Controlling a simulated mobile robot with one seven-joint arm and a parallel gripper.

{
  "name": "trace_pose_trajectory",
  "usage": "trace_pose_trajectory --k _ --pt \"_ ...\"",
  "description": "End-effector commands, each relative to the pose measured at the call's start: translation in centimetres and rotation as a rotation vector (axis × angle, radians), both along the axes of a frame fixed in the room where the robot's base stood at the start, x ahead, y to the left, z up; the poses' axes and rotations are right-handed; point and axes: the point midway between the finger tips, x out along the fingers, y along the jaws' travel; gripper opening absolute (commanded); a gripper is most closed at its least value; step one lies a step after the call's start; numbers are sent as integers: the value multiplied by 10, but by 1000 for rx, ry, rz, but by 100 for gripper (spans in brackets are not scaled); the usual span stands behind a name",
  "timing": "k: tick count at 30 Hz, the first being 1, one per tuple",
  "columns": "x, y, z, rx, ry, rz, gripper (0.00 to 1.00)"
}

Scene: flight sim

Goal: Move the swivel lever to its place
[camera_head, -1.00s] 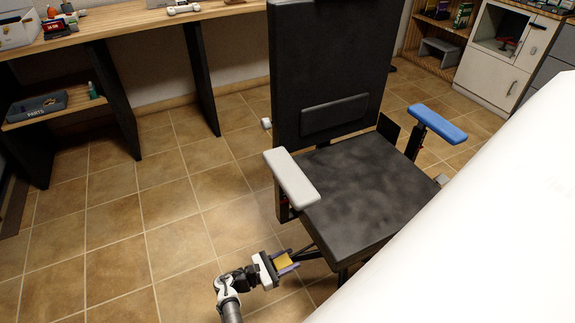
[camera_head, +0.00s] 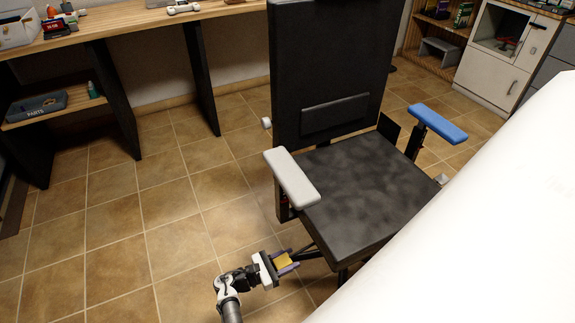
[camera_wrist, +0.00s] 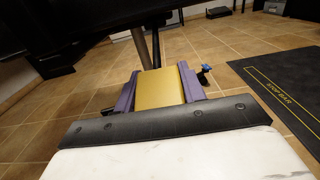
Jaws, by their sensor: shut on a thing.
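My gripper (camera_head: 286,260) is low over the floor at the front left of the black office chair (camera_head: 350,195). Its purple fingers are shut on a gold-yellow flat-faced piece (camera_head: 284,260). The wrist view shows this gold piece (camera_wrist: 158,89) filling the gap between the fingers. Whether it is the swivel lever I cannot tell; its far end is hidden. In the wrist view a dark chair post (camera_wrist: 141,45) stands just beyond the piece, and whether they touch is unclear. A small blue part (camera_wrist: 206,69) shows right of the fingers.
The chair has a white armrest (camera_head: 291,178) above my gripper and a blue armrest (camera_head: 437,123) on the far side. A wooden workbench (camera_head: 130,18) stands behind. Tiled floor left of the chair is clear. A dark mat (camera_wrist: 283,88) lies at right in the wrist view.

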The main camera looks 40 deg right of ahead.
Motion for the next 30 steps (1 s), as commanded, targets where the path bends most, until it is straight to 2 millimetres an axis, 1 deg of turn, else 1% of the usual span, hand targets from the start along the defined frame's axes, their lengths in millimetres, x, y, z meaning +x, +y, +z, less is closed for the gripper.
trace_pose_trajectory --k 1,8,9,13,23,26,29,30 --pt "-1 -3 1 -1 -3 -5 0" --pt "-1 -4 2 -2 -3 -6 0" --pt "-1 -4 2 -2 -3 -6 44" --pt "-1 -3 1 -2 -3 -5 61" --pt "0 1 1 -1 -1 -1 62" --pt "3 10 1 -1 -1 1 62" --pt "8 27 0 -2 0 3 62" --pt "10 36 0 -1 -1 3 62"
